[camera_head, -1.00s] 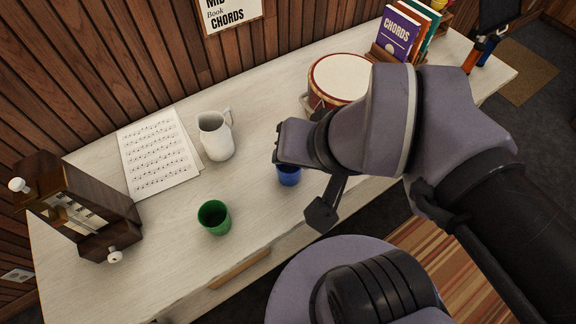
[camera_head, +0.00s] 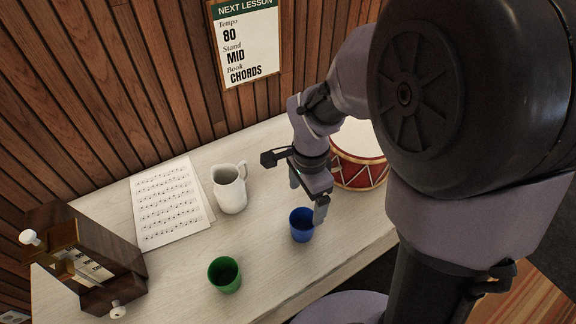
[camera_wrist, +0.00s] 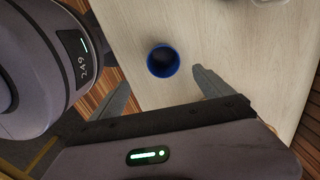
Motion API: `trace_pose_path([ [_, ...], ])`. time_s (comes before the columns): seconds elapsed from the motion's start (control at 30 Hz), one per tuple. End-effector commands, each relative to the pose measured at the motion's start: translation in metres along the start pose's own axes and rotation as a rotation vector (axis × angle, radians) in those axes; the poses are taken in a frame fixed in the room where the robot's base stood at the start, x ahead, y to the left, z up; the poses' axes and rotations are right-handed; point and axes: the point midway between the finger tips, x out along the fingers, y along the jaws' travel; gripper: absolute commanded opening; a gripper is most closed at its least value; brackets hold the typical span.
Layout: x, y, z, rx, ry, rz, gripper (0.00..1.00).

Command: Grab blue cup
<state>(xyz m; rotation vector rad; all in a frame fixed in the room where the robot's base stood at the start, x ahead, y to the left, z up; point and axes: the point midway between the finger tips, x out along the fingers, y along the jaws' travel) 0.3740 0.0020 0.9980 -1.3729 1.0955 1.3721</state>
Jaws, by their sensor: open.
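The blue cup (camera_head: 301,225) stands upright on the pale wooden table, near its front edge. In the wrist view the blue cup (camera_wrist: 162,61) is seen from above, with its dark inside showing. My gripper (camera_head: 307,200) is open, above and just behind the cup in the head view. In the wrist view my gripper (camera_wrist: 160,85) has its two fingers spread to either side, with the cup between and a little beyond their tips. The fingers do not appear to touch it.
A green cup (camera_head: 224,274) and a white pitcher (camera_head: 229,188) stand to the left. Sheet music (camera_head: 168,204) and a wooden box with white knobs (camera_head: 84,262) lie further left. Bare table (camera_head: 262,255) lies between the cups.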

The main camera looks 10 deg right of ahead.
Motion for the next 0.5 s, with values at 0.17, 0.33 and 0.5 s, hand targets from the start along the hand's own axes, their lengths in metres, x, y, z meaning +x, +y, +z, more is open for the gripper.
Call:
trace_pose_path([
  [0.17, 0.052, 0.0, 0.0, -0.001, -0.001, 0.001, 0.91],
  [0.33, 0.067, -0.001, 0.0, -0.001, -0.001, 0.0, 0.91],
  [0.5, 0.096, -0.006, -0.001, -0.002, -0.001, 0.0, 0.91],
])
